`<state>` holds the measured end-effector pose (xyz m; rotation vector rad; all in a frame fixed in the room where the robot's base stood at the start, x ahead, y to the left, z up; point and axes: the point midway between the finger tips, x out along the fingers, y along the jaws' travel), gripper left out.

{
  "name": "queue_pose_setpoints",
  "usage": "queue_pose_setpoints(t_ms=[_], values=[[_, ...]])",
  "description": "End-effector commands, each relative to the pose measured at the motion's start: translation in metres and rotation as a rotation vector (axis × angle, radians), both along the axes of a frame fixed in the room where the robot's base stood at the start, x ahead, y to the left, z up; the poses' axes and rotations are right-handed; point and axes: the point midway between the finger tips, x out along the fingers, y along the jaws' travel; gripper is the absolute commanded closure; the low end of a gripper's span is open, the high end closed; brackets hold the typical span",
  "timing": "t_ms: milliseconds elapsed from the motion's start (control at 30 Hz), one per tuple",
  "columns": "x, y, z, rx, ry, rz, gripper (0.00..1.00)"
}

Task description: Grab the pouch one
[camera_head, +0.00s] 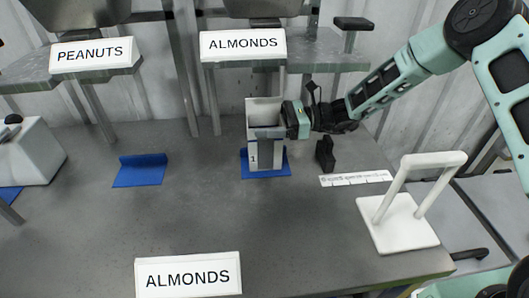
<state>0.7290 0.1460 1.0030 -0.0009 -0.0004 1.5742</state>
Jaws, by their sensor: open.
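The pouch marked "1" (254,158) is a pale, open-topped upright container. It stands on a blue mat (281,172) below the right ALMONDS sign. My gripper (268,131) comes in from the right at the pouch's upper half. Its jaws are open, and a grey finger passes across the front of the pouch. The far finger is largely hidden, so I cannot tell whether either finger touches the pouch.
An ALMONDS sign (243,45) and a PEANUTS sign (94,54) hang above the table. Another blue mat (140,176) lies empty to the left. A small black block (325,154), a white ruler-like strip (356,179) and a white handled stand (398,222) are on the right.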

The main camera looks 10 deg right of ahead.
Motion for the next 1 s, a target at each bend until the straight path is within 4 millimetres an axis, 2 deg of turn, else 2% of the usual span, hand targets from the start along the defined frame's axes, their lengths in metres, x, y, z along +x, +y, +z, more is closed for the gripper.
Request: queue_pose_setpoints(t_ms=[200, 267, 500, 767, 1000], values=[[0.0, 0.001, 0.0, 0.0, 0.0, -0.001, 0.2], [0.0, 0.001, 0.0, 0.0, 0.0, -0.001, 0.34], [0.0, 0.001, 0.001, 0.002, -0.001, 0.0, 1.0], [0.0, 0.001, 0.001, 0.002, -0.001, 0.0, 1.0], [0.001, 0.002, 0.011, 0.002, -0.001, 0.001, 1.0]])
